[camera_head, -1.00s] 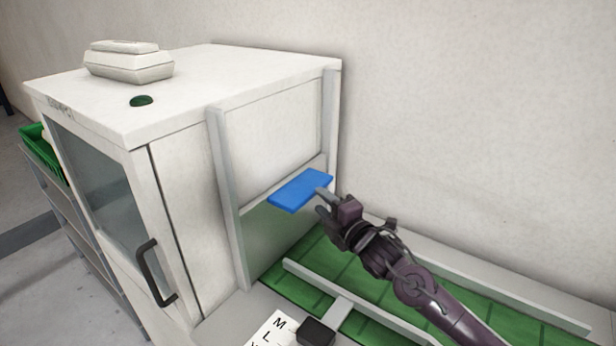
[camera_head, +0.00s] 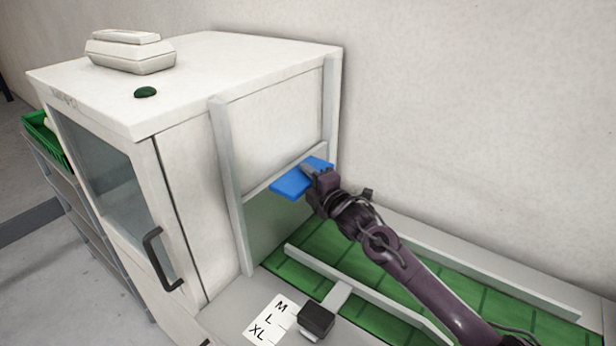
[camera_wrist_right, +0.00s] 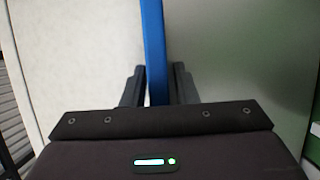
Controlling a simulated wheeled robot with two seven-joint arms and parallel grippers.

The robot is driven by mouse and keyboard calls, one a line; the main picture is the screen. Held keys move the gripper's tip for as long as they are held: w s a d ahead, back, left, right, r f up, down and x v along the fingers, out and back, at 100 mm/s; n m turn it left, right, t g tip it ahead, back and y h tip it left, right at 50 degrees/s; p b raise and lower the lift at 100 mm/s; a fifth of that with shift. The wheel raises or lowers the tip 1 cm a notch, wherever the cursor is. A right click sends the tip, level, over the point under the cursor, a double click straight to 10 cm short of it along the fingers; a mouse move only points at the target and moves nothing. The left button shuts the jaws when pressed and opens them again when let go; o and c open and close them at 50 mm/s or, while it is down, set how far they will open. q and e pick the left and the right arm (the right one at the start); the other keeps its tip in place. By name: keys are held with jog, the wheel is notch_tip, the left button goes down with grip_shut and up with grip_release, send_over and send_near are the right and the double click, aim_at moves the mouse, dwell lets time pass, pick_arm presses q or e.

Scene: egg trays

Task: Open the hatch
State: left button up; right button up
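The hatch (camera_head: 272,128) is a pale panel between two upright rails on the side of the white cabinet (camera_head: 182,215). A flat blue handle plate (camera_head: 287,187) sticks out at its lower edge. My right gripper (camera_head: 310,178) is at this plate, with one finger over its top and the other mostly hidden. In the right wrist view the blue plate (camera_wrist_right: 154,45) runs between the two fingers of the right gripper (camera_wrist_right: 158,88); a gap shows on its right side, so the fingers look open around it. My left gripper is not in view.
A green conveyor (camera_head: 470,290) with pale side rails leads to the cabinet below the hatch. A card marked M, L, XL (camera_head: 268,318) lies by a black block (camera_head: 316,318). An egg carton (camera_head: 130,52) and a dark green button (camera_head: 146,92) are on the cabinet top.

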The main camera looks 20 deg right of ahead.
grip_shut()
jog(key=shift+r, duration=0.1)
notch_tip(320, 180, up, 20)
jog(key=p, duration=0.8)
jog(key=shift+r+p, duration=0.15)
jog(key=shift+p, duration=0.25)
jog(key=shift+o, duration=1.5)
grip_release()
